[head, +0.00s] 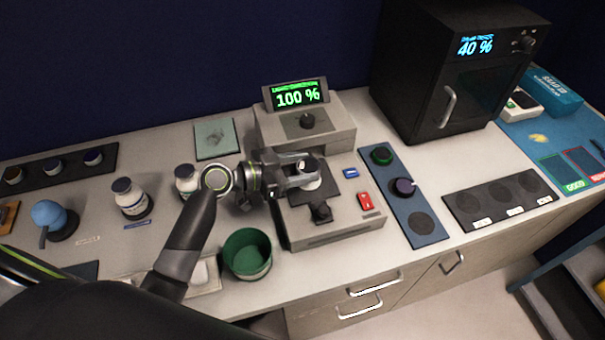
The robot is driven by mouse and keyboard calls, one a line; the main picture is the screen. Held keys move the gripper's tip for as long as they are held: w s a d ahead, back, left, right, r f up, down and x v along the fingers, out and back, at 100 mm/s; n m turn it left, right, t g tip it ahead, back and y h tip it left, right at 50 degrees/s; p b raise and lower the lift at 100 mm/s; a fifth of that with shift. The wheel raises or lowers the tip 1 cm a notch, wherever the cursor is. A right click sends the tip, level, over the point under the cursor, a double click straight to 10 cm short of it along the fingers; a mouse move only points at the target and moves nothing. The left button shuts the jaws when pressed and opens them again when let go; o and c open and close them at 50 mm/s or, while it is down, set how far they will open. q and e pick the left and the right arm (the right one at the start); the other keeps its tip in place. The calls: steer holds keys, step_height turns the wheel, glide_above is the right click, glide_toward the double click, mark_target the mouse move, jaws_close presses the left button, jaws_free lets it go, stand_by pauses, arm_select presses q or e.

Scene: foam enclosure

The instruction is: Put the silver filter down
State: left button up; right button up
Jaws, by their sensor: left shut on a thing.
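My left gripper (308,170) reaches in from the left over the grey machine (346,222) in the middle of the counter. Its fingers are shut on a small pale, silvery round piece, which looks like the silver filter (312,183). The piece is over the dark square plate on the machine's top. I cannot tell whether it touches the plate. The fingers hide part of it. My right gripper is not in view.
The machine's display (298,94) reads 100 %. A green bin (247,254) stands front left of the machine. White bottles (130,198) stand further left. A blue strip (405,196) with round pads lies right, and a black oven (455,70) stands behind it.

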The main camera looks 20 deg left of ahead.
arm_select(q)
step_height(320, 180, down, 3)
steer(key=shift+f, duration=0.2)
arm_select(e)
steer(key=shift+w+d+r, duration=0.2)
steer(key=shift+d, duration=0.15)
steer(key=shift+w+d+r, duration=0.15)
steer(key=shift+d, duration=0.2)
arm_select(q)
steer(key=shift+d, duration=0.1)
steer(key=shift+f, duration=0.2)
steer(key=o, duration=1)
steer(key=shift+c, duration=0.2)
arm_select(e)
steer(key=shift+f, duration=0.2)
arm_select(q)
steer(key=shift+r, duration=0.1)
